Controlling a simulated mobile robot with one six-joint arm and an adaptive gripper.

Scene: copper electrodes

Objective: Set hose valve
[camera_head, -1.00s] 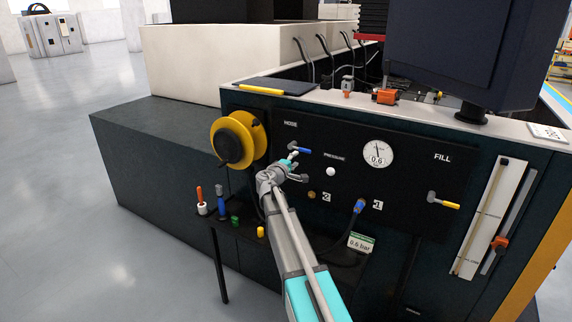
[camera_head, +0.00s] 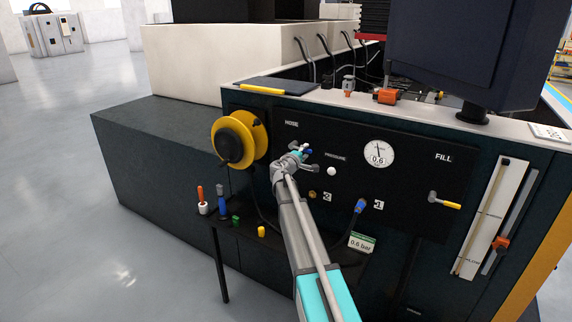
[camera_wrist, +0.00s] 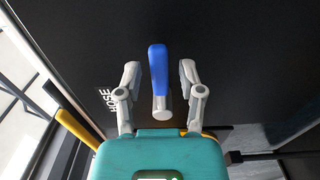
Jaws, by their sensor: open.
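The hose valve has a blue lever handle (camera_wrist: 158,70) on a round silver hub (camera_wrist: 162,107), on the black panel beside the HOSE label (camera_wrist: 105,101). My gripper (camera_wrist: 159,72) is open in the wrist view, with one finger on each side of the lever. A gap shows between each finger and the lever. In the head view, my gripper (camera_head: 303,153) is at the panel below and right of the HOSE label, and it hides most of the valve. Only a bit of the blue handle (camera_head: 309,152) shows there.
A yellow hose reel (camera_head: 253,137) is left of my gripper. The pressure gauge (camera_head: 378,154), a white knob (camera_head: 332,171) and the yellow-tipped FILL lever (camera_head: 447,201) are to the right. A small shelf (camera_head: 275,246) with several small items is below. A blue hose connector (camera_head: 361,206) is at port 1.

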